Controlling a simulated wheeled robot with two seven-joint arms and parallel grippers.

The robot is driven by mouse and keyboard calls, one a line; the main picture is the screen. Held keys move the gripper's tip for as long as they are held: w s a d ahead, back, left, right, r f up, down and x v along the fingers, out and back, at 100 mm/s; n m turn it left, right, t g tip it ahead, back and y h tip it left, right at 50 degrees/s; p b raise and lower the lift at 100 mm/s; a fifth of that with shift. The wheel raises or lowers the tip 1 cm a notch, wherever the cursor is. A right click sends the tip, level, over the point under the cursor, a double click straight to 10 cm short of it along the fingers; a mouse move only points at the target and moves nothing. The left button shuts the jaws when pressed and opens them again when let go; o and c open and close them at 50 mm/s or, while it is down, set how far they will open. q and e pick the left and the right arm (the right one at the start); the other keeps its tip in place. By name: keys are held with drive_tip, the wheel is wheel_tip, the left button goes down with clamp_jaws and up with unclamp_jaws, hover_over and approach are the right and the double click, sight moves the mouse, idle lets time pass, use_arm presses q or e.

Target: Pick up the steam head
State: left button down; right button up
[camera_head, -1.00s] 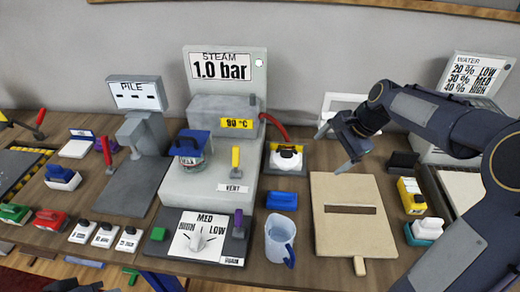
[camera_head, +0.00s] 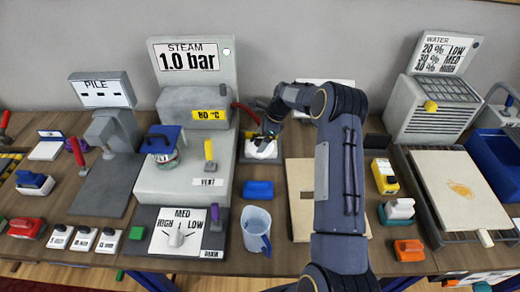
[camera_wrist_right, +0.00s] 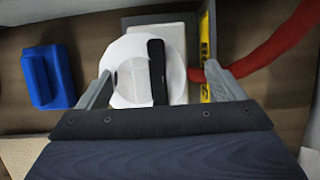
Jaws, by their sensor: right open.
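The steam head (camera_head: 262,149) is a white rounded piece with a dark handle bar, resting on a small grey stand right of the steam station. A red hose (camera_head: 245,112) comes from the station towards it. It also shows in the right wrist view (camera_wrist_right: 130,75), on its pale stand. My right gripper (camera_head: 268,134) is open and empty directly over the steam head. In the right wrist view its two fingers (camera_wrist_right: 158,70) lie on either side of the white body and black handle. Contact cannot be told. The head view partly hides the steam head behind the gripper. My left gripper is not in view.
A blue block (camera_head: 258,190) and a clear jug (camera_head: 256,228) stand in front of the stand. The grey steam station (camera_head: 150,185) is close on the left. A wooden board (camera_head: 300,185) lies on the right, partly behind my arm. The red hose (camera_wrist_right: 275,50) passes beside the right finger.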

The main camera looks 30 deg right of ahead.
sight(262, 139)
drive_tip(key=b+x, duration=0.1)
drive_tip(key=x, duration=0.2)
drive_tip(key=shift+f, duration=0.25)
drive_tip(key=shift+s+r, duration=0.1)
drive_tip(key=shift+c, duration=1.1)
drive_tip(key=c, duration=1.2)
